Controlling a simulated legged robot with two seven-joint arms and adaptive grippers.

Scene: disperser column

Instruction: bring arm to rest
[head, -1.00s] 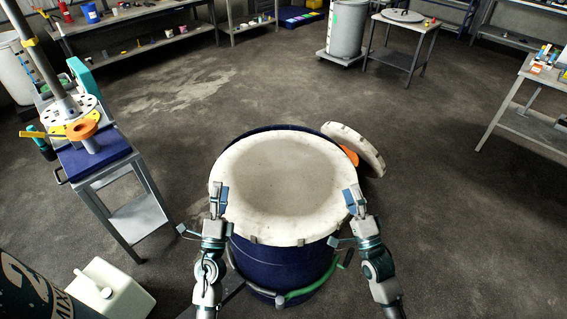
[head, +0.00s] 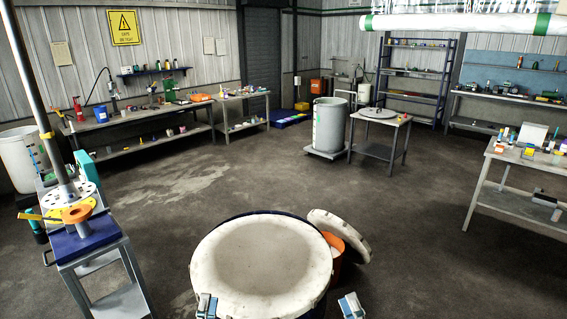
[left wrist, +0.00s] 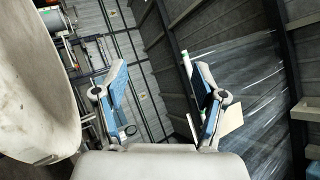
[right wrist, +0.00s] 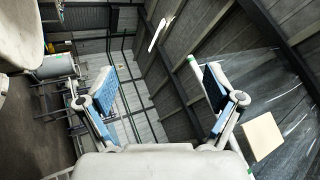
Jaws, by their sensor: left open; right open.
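My left gripper (head: 207,306) shows at the bottom edge of the head view, in front of the near left rim of a round off-white lid (head: 262,262). In the left wrist view its two blue-padded fingers (left wrist: 158,95) are spread with nothing between them. My right gripper (head: 351,306) is at the bottom edge, to the right of the lid. In the right wrist view its fingers (right wrist: 165,95) are also apart and empty. The lid lies on a dark blue drum whose body is mostly hidden. Most of both arms is out of the head view.
A disperser stand with a blue top (head: 85,237) is at the left. A grey drum (head: 330,125) and benches line the back. The middle floor is open.

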